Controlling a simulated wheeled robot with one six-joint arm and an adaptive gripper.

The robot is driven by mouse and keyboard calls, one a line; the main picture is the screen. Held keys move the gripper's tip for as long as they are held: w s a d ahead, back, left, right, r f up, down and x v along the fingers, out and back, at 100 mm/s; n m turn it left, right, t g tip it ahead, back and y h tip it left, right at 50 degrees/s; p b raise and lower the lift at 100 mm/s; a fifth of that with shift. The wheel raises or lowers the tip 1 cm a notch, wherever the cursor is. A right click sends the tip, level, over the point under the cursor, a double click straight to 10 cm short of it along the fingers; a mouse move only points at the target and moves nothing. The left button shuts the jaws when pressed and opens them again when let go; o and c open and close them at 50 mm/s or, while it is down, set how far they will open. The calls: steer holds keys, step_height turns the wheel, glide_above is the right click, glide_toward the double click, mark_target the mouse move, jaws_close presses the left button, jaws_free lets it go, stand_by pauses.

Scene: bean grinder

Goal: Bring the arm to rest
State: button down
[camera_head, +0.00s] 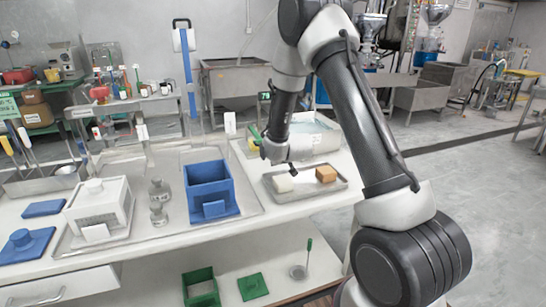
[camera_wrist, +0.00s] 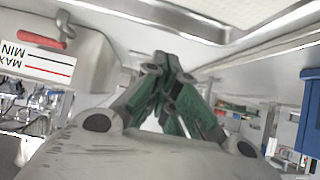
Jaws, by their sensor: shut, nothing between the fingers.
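My arm stands at the right in the head view, bent high and reaching down to the left, so that its wrist hangs over the near table by a grey tray (camera_head: 328,188). In the wrist view my gripper (camera_wrist: 168,64) has its dark green fingers drawn together, with nothing visible between them. In the head view the fingers are too small to make out clearly beside the wrist. The wrist view looks upside down, with the pale table surface along the top.
A blue box (camera_head: 209,187), small metal pieces (camera_head: 158,190) and a white box (camera_head: 98,204) stand to the left. Floor at right is clear.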

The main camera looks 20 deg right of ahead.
stand_by(0.3)
steer(key=shift+r, duration=0.35)
steer(key=s+d+r+g, duration=0.1)
steer(key=s+r+g, duration=0.2)
steer(key=s+r, duration=1.4)
steer(key=s+d+r+g, duration=0.1)
steer(key=s+r, duration=0.2)
steer(key=s, duration=1)
steer(key=s+d+r+g, duration=0.1)
steer(key=s+r+g, duration=0.1)
steer(key=s, duration=1.2)
steer(key=shift+d+r+g, duration=0.2)
steer(key=shift+r+g, duration=0.1)
steer(key=shift+r, duration=0.5)
